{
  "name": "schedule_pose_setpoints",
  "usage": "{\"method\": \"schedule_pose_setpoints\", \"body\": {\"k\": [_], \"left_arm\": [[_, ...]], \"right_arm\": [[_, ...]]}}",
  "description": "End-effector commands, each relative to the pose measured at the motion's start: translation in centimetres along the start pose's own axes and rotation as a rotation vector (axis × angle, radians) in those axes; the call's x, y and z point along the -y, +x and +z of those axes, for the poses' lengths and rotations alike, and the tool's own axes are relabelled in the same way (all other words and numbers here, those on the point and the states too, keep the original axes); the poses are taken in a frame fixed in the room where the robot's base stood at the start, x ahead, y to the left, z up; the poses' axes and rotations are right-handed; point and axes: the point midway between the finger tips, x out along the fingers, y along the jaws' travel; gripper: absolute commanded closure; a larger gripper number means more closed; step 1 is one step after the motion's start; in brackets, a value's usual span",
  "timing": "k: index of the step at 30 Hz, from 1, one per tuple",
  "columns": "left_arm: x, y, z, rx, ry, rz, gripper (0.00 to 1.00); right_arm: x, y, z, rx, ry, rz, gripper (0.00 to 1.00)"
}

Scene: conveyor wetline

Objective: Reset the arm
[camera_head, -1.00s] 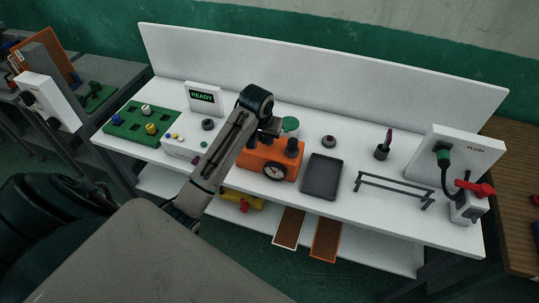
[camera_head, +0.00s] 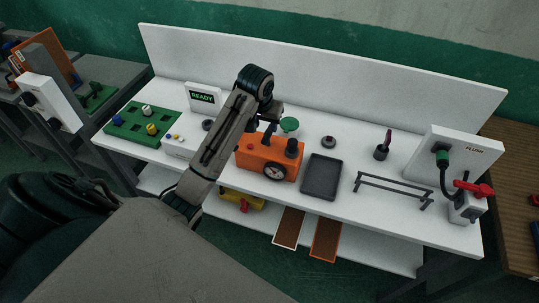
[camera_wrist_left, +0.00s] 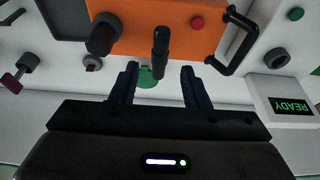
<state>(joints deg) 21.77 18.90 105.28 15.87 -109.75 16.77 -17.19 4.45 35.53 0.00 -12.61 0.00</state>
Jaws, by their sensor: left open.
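My left arm reaches in from the left of the head view, bent over the white bench (camera_head: 222,212). Its gripper (camera_head: 269,128) is above and behind the orange box (camera_head: 262,151), partly hidden by the wrist. In the left wrist view the gripper's two dark fingers (camera_wrist_left: 160,82) are apart with nothing held between them. Behind the gap show the orange box (camera_wrist_left: 140,35), its black handle post (camera_wrist_left: 160,50) and a green round piece (camera_wrist_left: 147,78). My right gripper is not in view.
The READY display (camera_head: 203,97) and green block tray (camera_head: 128,124) stand left. A dark tray (camera_head: 322,176), a black rack (camera_head: 394,188) and the FLUSH panel (camera_head: 462,158) with a red-handled valve (camera_head: 474,189) stand right. A tall white back panel (camera_head: 320,75) closes the bench's rear.

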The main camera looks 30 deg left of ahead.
Motion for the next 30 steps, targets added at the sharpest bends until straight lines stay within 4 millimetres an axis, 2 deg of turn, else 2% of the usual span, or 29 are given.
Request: {"method": "schedule_pose_setpoints", "body": {"k": [6,19,22,26,29,30], "left_arm": [[0.0,-1.0,-0.3,-0.001,0.000,-0.001,0.58],[0.0,-1.0,-0.3,0.000,0.000,-0.001,0.58],[-0.1,-0.7,0.2,0.001,0.006,-0.001,0.58],[-0.6,0.9,3.4,0.005,0.041,-0.003,0.58],[-1.2,2.5,7.6,0.004,0.086,-0.002,0.58],[-1.4,3.1,9.6,0.003,0.105,-0.003,0.58]], "right_arm": [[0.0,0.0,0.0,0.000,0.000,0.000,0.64],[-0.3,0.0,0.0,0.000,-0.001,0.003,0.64],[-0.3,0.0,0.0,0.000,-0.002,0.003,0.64],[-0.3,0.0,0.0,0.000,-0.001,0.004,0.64],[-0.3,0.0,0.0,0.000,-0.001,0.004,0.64],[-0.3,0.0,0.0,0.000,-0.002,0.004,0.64]]}}
